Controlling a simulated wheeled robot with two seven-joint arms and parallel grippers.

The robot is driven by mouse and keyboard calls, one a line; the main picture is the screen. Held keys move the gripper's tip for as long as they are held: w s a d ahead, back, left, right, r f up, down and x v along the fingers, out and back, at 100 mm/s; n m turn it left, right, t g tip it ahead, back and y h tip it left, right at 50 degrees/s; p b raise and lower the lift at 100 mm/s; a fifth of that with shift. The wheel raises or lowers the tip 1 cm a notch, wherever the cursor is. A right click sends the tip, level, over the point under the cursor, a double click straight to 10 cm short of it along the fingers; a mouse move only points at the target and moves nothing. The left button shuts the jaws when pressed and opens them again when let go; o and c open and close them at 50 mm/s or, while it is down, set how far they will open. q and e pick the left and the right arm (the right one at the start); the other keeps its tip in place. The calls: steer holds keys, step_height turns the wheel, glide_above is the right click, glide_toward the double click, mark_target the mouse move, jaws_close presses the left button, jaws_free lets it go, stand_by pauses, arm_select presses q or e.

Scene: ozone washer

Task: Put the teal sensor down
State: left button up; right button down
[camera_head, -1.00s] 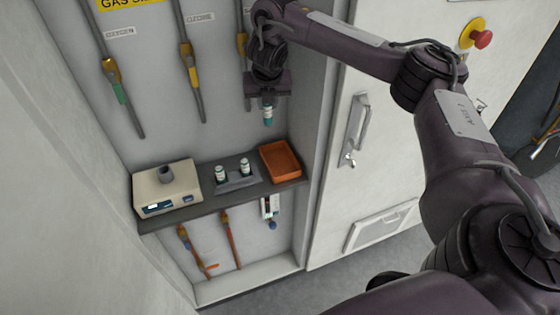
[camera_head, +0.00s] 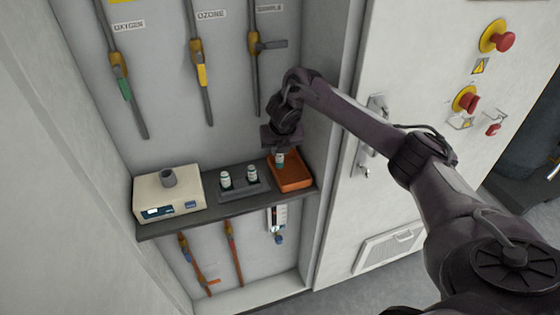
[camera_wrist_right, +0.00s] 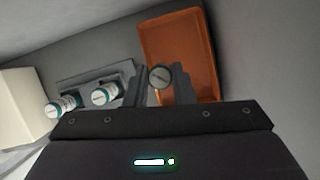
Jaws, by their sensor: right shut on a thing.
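The teal sensor (camera_head: 280,160) is a small cylinder with a teal band, held upright below my right gripper (camera_head: 281,152). In the right wrist view its round grey top (camera_wrist_right: 160,77) sits between the two fingers of my right gripper (camera_wrist_right: 160,88), which is shut on it. The sensor hangs at the left part of the orange tray (camera_head: 303,182), which also shows in the right wrist view (camera_wrist_right: 190,40). I cannot tell whether it touches the tray floor. My left gripper is not in view.
A dark shelf (camera_head: 200,219) carries a beige meter (camera_head: 150,191) with a round well (camera_head: 168,177). Beside it a grey rack (camera_head: 240,194) holds two white, teal-banded sensors (camera_head: 226,179). Valve pipes line the wall above. The cabinet door (camera_head: 345,225) stands right of the tray.

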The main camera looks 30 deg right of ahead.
mark_target(280, 156)
step_height(280, 156, down, 4)
steer(key=shift+r+p, duration=0.15)
steer(key=shift+p, duration=0.15)
steer(key=shift+f, duration=0.2)
steer(key=c, duration=1.2)
jaws_free()
steer(key=shift+c, duration=0.2)
